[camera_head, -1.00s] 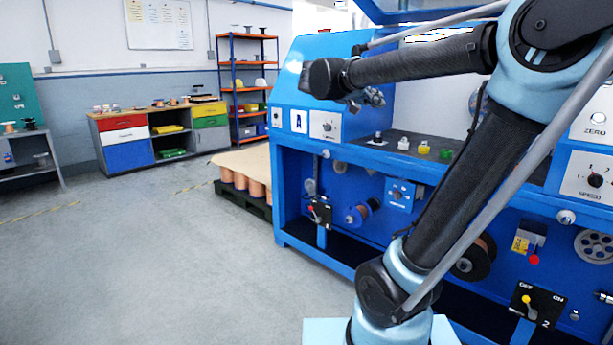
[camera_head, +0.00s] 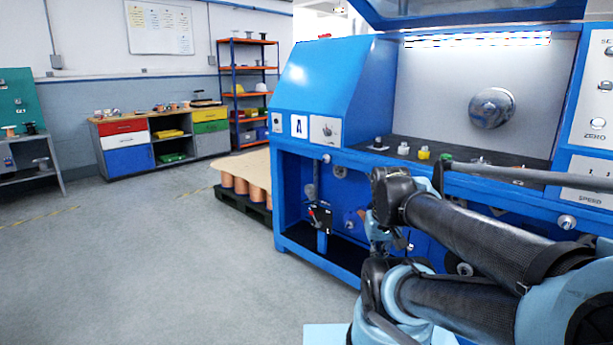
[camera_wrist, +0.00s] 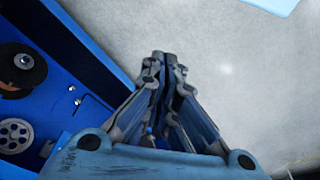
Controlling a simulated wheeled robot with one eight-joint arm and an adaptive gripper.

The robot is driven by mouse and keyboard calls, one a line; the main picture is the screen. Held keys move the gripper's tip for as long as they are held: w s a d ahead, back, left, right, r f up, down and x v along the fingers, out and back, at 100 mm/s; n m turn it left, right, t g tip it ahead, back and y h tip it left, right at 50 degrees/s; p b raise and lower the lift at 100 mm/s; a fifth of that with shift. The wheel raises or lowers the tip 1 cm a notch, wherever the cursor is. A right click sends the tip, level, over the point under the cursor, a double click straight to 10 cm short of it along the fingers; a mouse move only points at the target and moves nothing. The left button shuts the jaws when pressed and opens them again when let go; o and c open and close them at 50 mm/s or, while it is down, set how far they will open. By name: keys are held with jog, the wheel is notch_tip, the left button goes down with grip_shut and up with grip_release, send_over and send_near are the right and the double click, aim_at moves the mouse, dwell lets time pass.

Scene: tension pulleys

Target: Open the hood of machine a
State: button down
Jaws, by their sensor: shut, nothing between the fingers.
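Machine a (camera_head: 340,80) is a blue cabinet with an "A" label on its front left. Its hood (camera_head: 480,17), a blue-framed panel, stands raised above the work bay at the top of the head view; its upper part is cut off. The bay below is uncovered, with a grey back wall and a round metal disc (camera_head: 492,108). My gripper (camera_wrist: 165,60) is shut and empty in the wrist view, pointing over bare floor beside the blue machine. In the head view my arm is folded low before the machine's front, well below the hood, and largely hides the gripper.
Small yellow and metal parts (camera_head: 424,154) sit on the bay's dark ledge. A pallet with copper-coloured spools (camera_head: 240,185) stands left of the machine. Coloured drawer cabinets (camera_head: 127,150) and an orange shelf (camera_head: 249,94) stand behind. The floor (camera_head: 170,270) at left is clear.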

jog(key=w+d+r+m+t+h, duration=0.1)
jog(key=w+r+h, duration=0.2)
jog(key=w+r, duration=0.75)
jog(key=w+d+r+m+t+h, duration=0.1)
jog(key=w+r+h, duration=0.3)
jog(key=r, duration=1.2)
jog(key=w+d+r+m+t+h, duration=0.1)
jog(key=w+d+r+h, duration=0.1)
jog(key=w+r, duration=0.9)
jog(key=w+a+r+m+t+h, duration=0.15)
jog(key=w+a+r, duration=0.3)
jog(key=r, duration=0.75)
jog(key=w+a+r+m+t+h, duration=0.1)
jog(key=w+a+r+t+h, duration=0.4)
jog(key=r, duration=0.8)
jog(key=w+a+r+m+t, duration=0.1)
jog(key=a+r+m+t, duration=0.35)
jog(key=a+r, duration=1.95)
jog(key=w+d+r+n+t, duration=0.1)
jog(key=w+d+r, duration=0.3)
jog(key=w+d, duration=0.25)
jog(key=shift+w+f+h, duration=0.2)
jog(key=shift+f+h, duration=0.05)
jog(key=shift+f, duration=1.55)
